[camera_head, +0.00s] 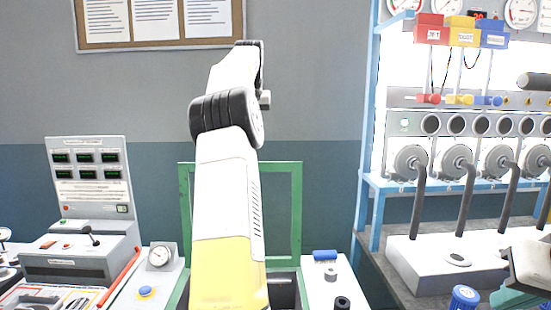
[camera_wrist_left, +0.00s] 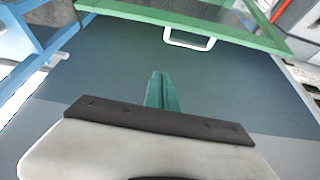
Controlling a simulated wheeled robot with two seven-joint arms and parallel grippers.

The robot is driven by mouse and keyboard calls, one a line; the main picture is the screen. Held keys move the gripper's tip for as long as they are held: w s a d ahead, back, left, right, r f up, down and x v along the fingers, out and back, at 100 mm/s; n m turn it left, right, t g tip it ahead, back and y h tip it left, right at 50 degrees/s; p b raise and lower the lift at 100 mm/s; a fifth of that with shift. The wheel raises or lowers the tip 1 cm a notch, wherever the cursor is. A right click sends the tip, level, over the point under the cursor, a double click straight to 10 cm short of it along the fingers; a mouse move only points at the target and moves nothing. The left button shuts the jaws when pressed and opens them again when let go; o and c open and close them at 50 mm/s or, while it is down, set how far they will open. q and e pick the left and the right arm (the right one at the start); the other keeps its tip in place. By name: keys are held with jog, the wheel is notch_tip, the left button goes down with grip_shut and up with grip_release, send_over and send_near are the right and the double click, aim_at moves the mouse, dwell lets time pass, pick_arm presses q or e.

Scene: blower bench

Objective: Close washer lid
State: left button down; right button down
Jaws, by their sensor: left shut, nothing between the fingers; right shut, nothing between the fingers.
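The washer lid is a green frame (camera_head: 297,215) with a see-through pane, standing upright behind my raised white and yellow arm, which hides its middle. In the left wrist view the green frame (camera_wrist_left: 130,10) crosses the top, with a white handle (camera_wrist_left: 190,42) on its edge. My left gripper (camera_wrist_left: 160,76) has its teal fingers together and empty, pointing toward the frame and apart from the handle. My right gripper (camera_head: 506,299) is partly in view at the bottom right of the head view, shut and empty, away from the lid.
A grey control console (camera_head: 85,262) stands at the left. A blue rack (camera_head: 365,190) with gauges and pipes stands at the right, above a white block (camera_head: 430,262). A blue-capped item (camera_head: 464,297) is beside my right gripper. A gauge (camera_head: 160,256) sits left of the lid.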

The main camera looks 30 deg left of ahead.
pick_arm(q)
notch_tip(320, 180, down, 10)
jog(key=a, duration=0.2)
jog(key=shift+w+a, duration=0.15)
jog(key=shift+a, duration=0.05)
dwell(0.5)
dwell(0.3)
